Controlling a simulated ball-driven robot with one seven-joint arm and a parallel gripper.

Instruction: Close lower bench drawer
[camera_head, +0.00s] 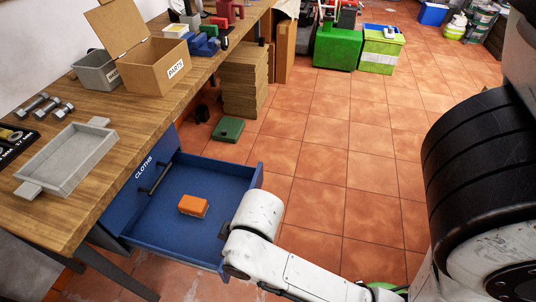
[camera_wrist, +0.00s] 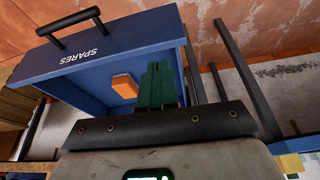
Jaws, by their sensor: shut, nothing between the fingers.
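The lower bench drawer (camera_head: 205,172) is blue and stands pulled out from under the bench. Its inside shows, with an orange block (camera_head: 193,206) lying on its floor. Above it, the closed upper drawer front (camera_head: 150,160) reads CLOTHS and has a black handle. In the wrist view, the lower drawer's front (camera_wrist: 110,52) reads SPARES upside down and has a black handle (camera_wrist: 75,28); the orange block (camera_wrist: 125,86) shows inside. My gripper (camera_wrist: 160,72) has dark green fingers, shut and empty, appearing over the drawer; I cannot tell whether they touch it.
The wooden bench (camera_head: 110,105) carries a grey tray (camera_head: 70,158), bolts and an open PARTS box (camera_head: 155,75). A green box (camera_head: 228,130) lies on the floor beyond the drawer.

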